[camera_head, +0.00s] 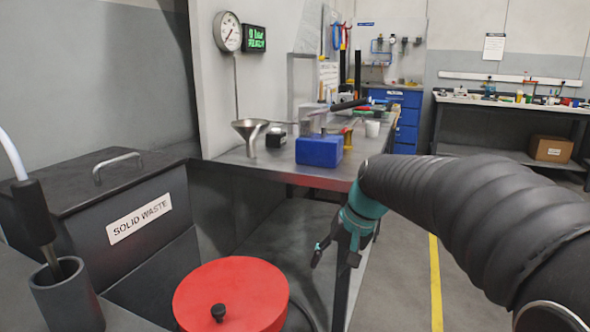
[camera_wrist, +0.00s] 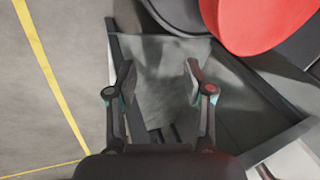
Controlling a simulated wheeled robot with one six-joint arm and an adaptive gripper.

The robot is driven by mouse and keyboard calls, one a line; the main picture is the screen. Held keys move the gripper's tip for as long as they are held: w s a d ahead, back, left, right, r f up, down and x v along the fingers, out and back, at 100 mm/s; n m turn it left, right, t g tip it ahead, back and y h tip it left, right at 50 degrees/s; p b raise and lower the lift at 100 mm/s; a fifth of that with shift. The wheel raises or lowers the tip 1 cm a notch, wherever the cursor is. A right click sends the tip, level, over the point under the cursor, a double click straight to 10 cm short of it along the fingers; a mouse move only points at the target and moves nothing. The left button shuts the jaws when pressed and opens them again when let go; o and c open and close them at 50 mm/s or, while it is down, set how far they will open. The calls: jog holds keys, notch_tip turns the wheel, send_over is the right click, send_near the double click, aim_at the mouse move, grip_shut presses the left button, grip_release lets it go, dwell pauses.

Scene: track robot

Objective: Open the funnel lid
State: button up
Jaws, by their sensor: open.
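A round red lid (camera_head: 240,290) with a small black knob (camera_head: 218,312) lies at the bottom centre of the head view. It looks like the funnel lid, and whatever is under it is mostly hidden. The red lid also shows at the top right of the wrist view (camera_wrist: 250,22), beside a dark rounded part. My gripper (camera_head: 336,256) is to the right of the lid, apart from it and pointing downward.
A dark bin labelled SOLID WASTE (camera_head: 140,220) stands left of the lid. A workbench (camera_head: 225,160) behind my gripper holds a metal funnel (camera_head: 250,140) and a blue box (camera_head: 320,150). A table leg is close to my gripper. Floor at right is clear.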

jog(key=s+d+f+t+h, duration=0.1)
jog(key=s+d, duration=0.3)
jog(key=s, duration=0.7)
jog(key=s+d+f+n+t+h, duration=0.1)
jog(key=s+d, duration=0.3)
jog(key=s, duration=0.7)
jog(key=shift+s+f+n+t+h, duration=0.3)
jog(key=shift+s+f+t+h, duration=0.15)
jog(key=shift+t+h, duration=0.35)
jog(key=shift+d, duration=0.1)
jog(key=shift+c, duration=1)
jog(key=shift+d, duration=0.15)
